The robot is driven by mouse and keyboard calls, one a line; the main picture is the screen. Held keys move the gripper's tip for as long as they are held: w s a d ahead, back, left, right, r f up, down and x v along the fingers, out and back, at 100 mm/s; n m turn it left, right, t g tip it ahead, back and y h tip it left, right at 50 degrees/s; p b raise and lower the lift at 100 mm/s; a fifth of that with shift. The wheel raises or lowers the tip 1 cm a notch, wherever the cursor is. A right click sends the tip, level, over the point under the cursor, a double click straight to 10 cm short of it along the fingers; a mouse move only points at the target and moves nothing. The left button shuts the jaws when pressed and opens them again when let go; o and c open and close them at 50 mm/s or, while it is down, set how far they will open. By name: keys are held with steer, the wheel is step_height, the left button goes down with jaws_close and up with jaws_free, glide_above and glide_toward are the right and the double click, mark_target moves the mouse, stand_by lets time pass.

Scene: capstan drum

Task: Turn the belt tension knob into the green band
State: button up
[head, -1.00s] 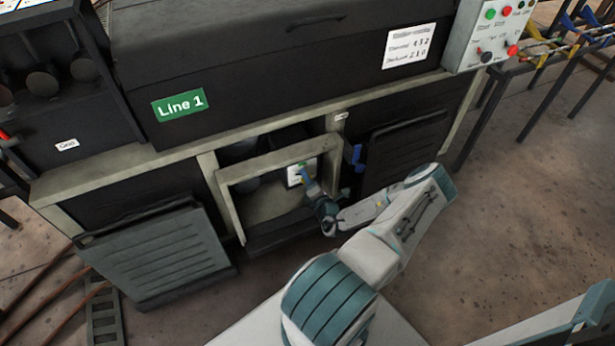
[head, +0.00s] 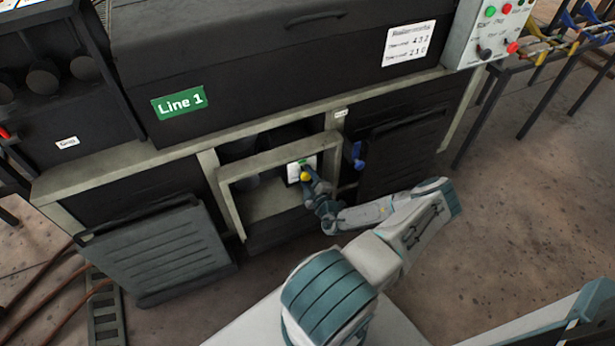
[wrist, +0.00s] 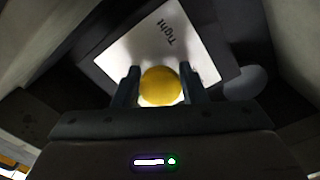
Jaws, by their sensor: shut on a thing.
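The belt tension knob is a round yellow knob (wrist: 160,86) on a white plate (wrist: 185,40) inside the open bay of the machine. The word "Tight" shows on the plate in the wrist view. My gripper (wrist: 160,84) is shut on the knob, one finger on each side. In the head view the knob (head: 305,176) shows just beyond the gripper's tip, and a small part of the green band (head: 302,162) shows above it on the plate. The green band is not visible in the wrist view, and the knob's pointer cannot be made out.
A pale frame (head: 275,161) surrounds the open bay, close around my gripper. A blue handle (head: 357,155) is just right of the bay. A louvred panel (head: 160,250) leans at the lower left. The floor at right is clear.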

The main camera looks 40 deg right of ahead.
steer(key=shift+f+m, duration=0.1)
steer(key=shift+m, duration=1.4)
steer(key=o, duration=1)
steer(key=shift+c, duration=0.2)
steer(key=shift+s, duration=0.15)
steer(key=p+v, duration=0.2)
steer(key=v, duration=1.1)
steer(key=shift+s+a+p, duration=0.2)
steer(key=shift+s+p, duration=0.1)
steer(key=shift+p, duration=0.1)
